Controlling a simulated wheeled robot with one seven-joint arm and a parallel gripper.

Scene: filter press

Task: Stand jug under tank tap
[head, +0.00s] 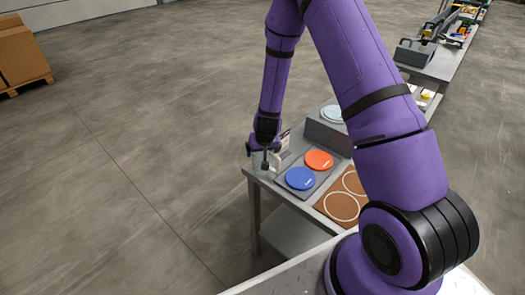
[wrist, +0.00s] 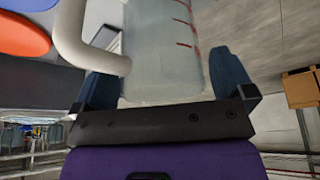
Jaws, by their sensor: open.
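The jug (wrist: 160,50) is a clear, pale vessel with red level marks and a white handle (wrist: 88,45). In the wrist view it stands between the two blue fingers of my gripper (wrist: 165,75), its handle to the left. The fingers are open, one on each side of it; I cannot tell whether either touches. In the head view my gripper (head: 265,160) is low at the left corner of the table, and a pale sliver of the jug (head: 284,143) shows just right of it. No tank or tap can be made out in either view.
My arm hides the table's right side. Cardboard boxes (head: 22,55) stand far left; open floor lies between.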

